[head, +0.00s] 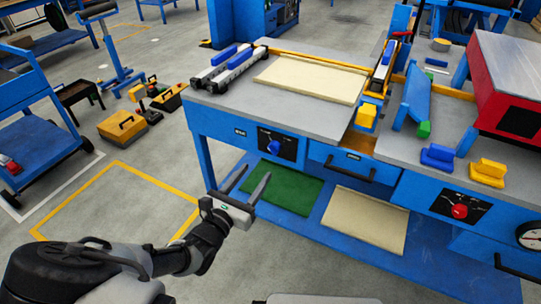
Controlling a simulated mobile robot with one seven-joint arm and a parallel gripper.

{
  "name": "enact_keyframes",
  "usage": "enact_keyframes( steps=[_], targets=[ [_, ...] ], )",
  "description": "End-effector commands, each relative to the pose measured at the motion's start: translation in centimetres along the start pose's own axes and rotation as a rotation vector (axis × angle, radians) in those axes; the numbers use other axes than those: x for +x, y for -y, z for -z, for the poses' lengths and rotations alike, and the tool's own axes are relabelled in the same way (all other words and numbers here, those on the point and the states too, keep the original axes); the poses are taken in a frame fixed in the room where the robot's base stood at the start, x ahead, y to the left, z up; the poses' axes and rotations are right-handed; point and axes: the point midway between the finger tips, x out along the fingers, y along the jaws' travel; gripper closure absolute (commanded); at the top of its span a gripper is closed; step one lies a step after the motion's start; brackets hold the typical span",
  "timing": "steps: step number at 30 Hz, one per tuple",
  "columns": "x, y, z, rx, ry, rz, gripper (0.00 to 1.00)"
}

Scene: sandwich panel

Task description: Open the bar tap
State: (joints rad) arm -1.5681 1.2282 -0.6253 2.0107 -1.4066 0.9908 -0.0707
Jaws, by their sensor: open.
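A blue knob (270,147) sits on a black plate on the bench's left front panel. A red knob (460,211) sits on another black plate on the right front panel. I cannot tell for sure which of them is the bar tap. A round white gauge (530,236) is at the right edge, partly cut off. My gripper (256,171) is open, with two dark fingers apart and nothing between them. In the picture it is just below the blue knob and well left of the red one. It appears in front of the bench, touching neither knob.
The blue bench (225,118) carries a cream panel (312,78), clamps and small yellow and blue blocks. A drawer handle (342,170) sticks out between the knobs. Green and cream sheets lie on the lower shelf. Open floor lies left, with a yellow toolbox (123,126) beyond.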

Motion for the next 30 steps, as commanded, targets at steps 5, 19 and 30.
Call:
enact_keyframes(
  steps=[5,19,30],
  targets=[
    [4.1,0.1,0.2,0.001,0.002,0.003,0.51],
    [10.6,0.0,0.1,0.001,-0.001,0.001,0.51],
    [10.8,0.0,0.0,0.001,-0.001,0.001,0.61]
  ],
)
